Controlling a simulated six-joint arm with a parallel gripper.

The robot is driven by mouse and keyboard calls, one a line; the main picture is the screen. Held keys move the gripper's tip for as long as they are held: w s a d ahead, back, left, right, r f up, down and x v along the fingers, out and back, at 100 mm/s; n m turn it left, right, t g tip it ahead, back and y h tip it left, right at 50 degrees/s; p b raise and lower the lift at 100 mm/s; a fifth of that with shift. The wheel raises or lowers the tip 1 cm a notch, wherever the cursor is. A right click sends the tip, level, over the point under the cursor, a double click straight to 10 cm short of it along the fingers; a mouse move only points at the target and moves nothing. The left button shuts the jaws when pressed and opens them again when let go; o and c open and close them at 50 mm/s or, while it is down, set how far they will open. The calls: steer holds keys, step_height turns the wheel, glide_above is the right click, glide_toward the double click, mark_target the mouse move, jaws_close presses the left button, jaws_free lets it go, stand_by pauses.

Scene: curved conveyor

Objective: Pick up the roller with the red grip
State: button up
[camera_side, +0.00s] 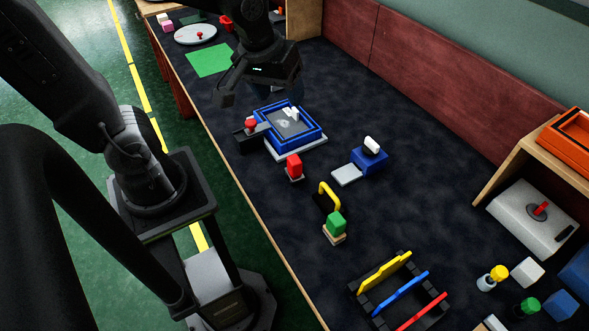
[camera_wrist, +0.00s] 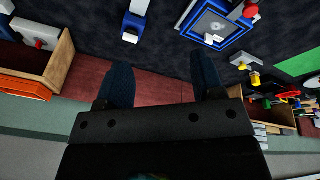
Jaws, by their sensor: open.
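A red knob-like grip (camera_side: 250,125) sits on a dark holder at the left edge of a blue-framed tray (camera_side: 316,132). It may be the roller's grip, but no roller body is clear. In the wrist view the red grip (camera_wrist: 250,10) shows at the top, beside the blue tray (camera_wrist: 190,25). A separate red block (camera_side: 294,165) stands on a small pale base in front of the tray. My gripper (camera_side: 260,88) is open and empty, above the table behind the tray. Its two dark fingers (camera_wrist: 162,78) are spread apart in the wrist view.
A blue block (camera_side: 368,162) with a white piece stands right of the tray. A yellow handle (camera_side: 331,194), a green block (camera_side: 336,222) and a rack of coloured bars (camera_side: 400,290) are nearer. A red wall (camera_side: 430,70) bounds the back. Dark table between is clear.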

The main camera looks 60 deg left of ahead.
mark_target(294, 159)
steer(key=w+a+f+n+g, duration=0.1)
steer(key=f+n, duration=0.2)
steer(key=f, duration=0.4)
steer(key=w+a+f+n+g, duration=0.1)
steer(key=w+f+n, duration=0.1)
steer(key=f, duration=0.5)
steer(key=w+a+f+n+g, duration=0.1)
steer(key=f+n, duration=0.4)
steer(key=f, duration=0.2)
steer(key=shift+w+f, duration=0.4)
steer(key=shift+w+a+f, duration=0.15)
steer(key=shift+f, duration=1.2)
steer(key=shift+w+a+f, duration=0.15)
steer(key=shift+f, duration=1.15)
steer(key=shift+c, duration=0.4)
steer(key=c, duration=1)
steer(key=shift+r, duration=0.1)
